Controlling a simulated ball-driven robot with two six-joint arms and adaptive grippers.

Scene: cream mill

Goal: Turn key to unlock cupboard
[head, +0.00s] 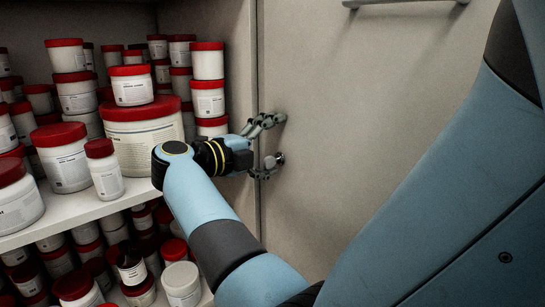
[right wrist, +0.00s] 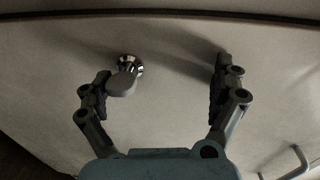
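The cupboard door (head: 350,130) is a plain pale panel, flush beside the open shelves. A small key with a grey rounded head sits in a shiny round metal lock (right wrist: 130,62) near the door's edge. My right gripper (head: 278,139) is at the door, fingers spread apart. In the right wrist view the gripper (right wrist: 160,70) is open, with the key head (right wrist: 122,84) right beside its left finger. I cannot tell whether they touch. The right finger is well apart from the key. In the head view the lower finger partly hides the lock. My left gripper is not in view.
Open shelves (head: 75,212) left of the door hold many white jars with red lids, some stacked, close to my right wrist. A large jar (head: 146,133) stands nearest it. A bar handle (head: 400,3) is higher on the door. The door's face is otherwise clear.

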